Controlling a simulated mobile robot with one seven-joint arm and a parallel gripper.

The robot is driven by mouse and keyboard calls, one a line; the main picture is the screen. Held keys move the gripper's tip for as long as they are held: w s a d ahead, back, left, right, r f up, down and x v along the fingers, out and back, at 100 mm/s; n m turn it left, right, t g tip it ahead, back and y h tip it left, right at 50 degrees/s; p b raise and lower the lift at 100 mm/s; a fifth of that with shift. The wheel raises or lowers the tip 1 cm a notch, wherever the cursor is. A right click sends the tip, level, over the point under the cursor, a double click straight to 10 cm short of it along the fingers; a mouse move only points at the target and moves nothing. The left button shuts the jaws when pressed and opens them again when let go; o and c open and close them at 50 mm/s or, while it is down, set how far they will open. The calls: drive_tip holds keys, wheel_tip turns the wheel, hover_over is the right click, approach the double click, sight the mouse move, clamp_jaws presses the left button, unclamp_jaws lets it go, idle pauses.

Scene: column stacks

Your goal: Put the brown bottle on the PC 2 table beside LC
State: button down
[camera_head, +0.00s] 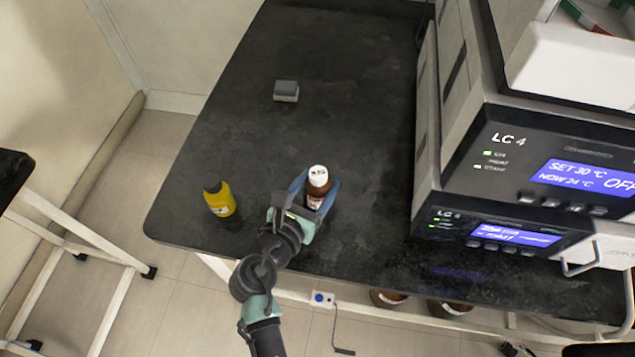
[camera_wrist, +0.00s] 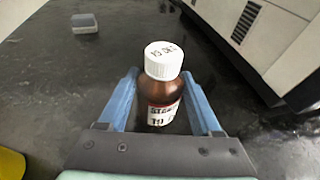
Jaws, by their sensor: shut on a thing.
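The brown bottle (camera_head: 318,183) has a white cap and a white label with print. It stands upright at the near part of the black table (camera_head: 235,115), left of the LC units. In the wrist view the bottle (camera_wrist: 163,88) sits between the two blue fingers. My gripper (camera_head: 318,190) is shut on it; the wrist view shows the gripper (camera_wrist: 163,105) with a finger on each side of the bottle. I cannot tell whether the bottle's base touches the table. The upper LC unit (camera_head: 540,165) reads LC 4; the lower unit (camera_head: 490,232) has a smaller label.
A small grey block (camera_head: 286,91) lies farther back. Brown bottles (camera_head: 388,298) show below the table's front edge. Another dark table (camera_head: 14,175) is at far left. The table's middle and back are mostly clear.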

drive_tip(key=shift+c, duration=0.3)
unclamp_jaws()
drive_tip(key=shift+f, duration=0.1)
drive_tip(key=shift+r, duration=0.25)
drive_tip(key=p+v, duration=0.1)
drive_tip(key=v, duration=1.1)
